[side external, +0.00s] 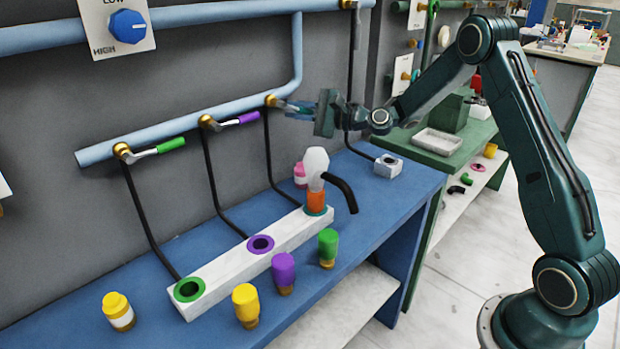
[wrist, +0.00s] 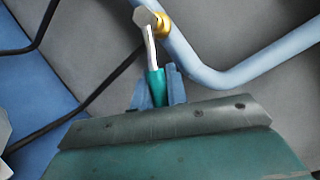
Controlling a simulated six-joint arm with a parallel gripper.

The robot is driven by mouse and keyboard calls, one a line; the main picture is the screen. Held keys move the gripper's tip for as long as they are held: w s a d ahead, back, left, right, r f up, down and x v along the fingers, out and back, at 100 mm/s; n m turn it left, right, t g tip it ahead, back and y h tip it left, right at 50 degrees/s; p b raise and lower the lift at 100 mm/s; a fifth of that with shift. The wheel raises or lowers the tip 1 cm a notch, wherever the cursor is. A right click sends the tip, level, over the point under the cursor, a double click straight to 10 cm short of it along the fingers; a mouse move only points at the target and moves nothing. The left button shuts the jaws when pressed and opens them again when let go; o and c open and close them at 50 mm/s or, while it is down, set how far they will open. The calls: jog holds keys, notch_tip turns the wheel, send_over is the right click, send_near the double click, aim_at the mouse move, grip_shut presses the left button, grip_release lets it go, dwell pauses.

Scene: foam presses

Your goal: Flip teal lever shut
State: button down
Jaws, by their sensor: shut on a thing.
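The teal lever (wrist: 156,92) is on a brass valve (side external: 271,100) at the right end of the row on the lower light-blue pipe. Its metal stem leads from the valve to the teal handle. My gripper (side external: 303,107) is shut on the handle, with a blue finger on each side in the wrist view (wrist: 159,90). In the side view the fingers mostly hide the handle. The lever sticks out to the right from the valve there. A black hose runs down from this valve toward the white block.
A green-handled lever (side external: 171,144) and a purple-handled lever (side external: 248,117) are on the same pipe to the left. Below, a white block (side external: 222,272) has ringed holes; an orange-and-white nozzle piece (side external: 316,170) stands in its teal-ringed one. Several coloured bottles stand on the blue bench (side external: 110,280).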

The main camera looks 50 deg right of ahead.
jog(key=shift+d+r+n+g+h, duration=0.2)
jog(key=shift+r+n+g+h, duration=0.2)
jog(key=shift+r+n, duration=0.55)
jog(key=shift+d+r+n+g+h, duration=0.25)
jog(key=shift+r+n+g, duration=0.25)
jog(key=shift+n, duration=0.85)
jog(key=c, duration=1.4)
grip_release()
jog(key=shift+s, duration=0.1)
jog(key=v, duration=1.3)
jog(key=shift+s, duration=0.3)
